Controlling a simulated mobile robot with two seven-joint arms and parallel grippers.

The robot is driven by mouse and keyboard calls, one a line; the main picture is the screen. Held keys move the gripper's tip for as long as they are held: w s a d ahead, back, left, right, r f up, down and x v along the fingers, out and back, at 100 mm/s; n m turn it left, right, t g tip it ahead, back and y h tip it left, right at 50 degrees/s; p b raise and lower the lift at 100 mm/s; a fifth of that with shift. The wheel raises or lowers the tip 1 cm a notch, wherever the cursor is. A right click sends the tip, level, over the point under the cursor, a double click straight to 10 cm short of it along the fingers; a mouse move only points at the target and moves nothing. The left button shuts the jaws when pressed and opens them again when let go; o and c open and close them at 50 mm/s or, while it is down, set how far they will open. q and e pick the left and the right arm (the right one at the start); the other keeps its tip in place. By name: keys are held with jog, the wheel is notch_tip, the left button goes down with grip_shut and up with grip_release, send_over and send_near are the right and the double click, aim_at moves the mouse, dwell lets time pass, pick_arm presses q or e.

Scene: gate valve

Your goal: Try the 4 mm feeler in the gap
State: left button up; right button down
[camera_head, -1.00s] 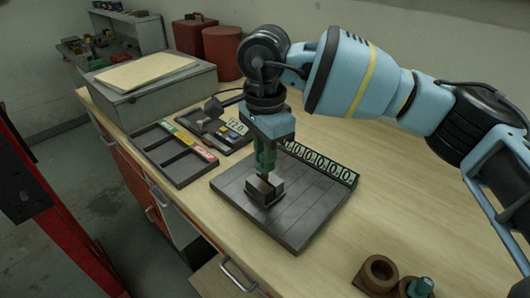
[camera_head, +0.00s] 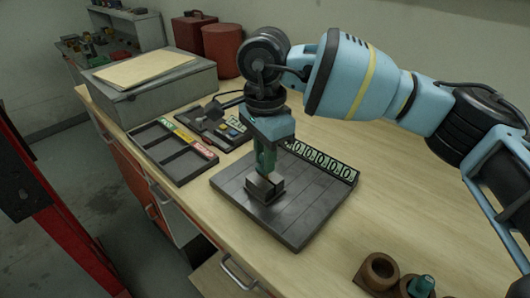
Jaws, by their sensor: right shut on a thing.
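My right gripper (camera_head: 265,168) points straight down over a dark block (camera_head: 264,189) that stands on the dark grooved plate (camera_head: 305,222). The block has a narrow slot in its top. The gripper is shut on a thin feeler, which is mostly hidden between the jaws and the block. The jaws are right above the slot. I cannot tell how deep the feeler sits in the slot. My left gripper does not show.
A row of number tiles (camera_head: 320,162) lines the plate's back edge. A compartment tray (camera_head: 172,152) with coloured labels and a small device (camera_head: 215,125) lie to the left. Brown rings (camera_head: 378,272) stand at the front right. A grey box (camera_head: 150,88) stands behind.

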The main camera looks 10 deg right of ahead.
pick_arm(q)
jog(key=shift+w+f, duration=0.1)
pick_arm(e)
jog(key=shift+f, duration=0.4)
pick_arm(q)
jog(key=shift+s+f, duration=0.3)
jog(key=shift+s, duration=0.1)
pick_arm(e)
jog(key=shift+f, duration=0.75)
dwell(0.6)
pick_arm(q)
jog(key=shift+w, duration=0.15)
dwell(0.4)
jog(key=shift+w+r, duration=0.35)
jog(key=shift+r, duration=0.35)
pick_arm(e)
jog(key=shift+r, duration=1.15)
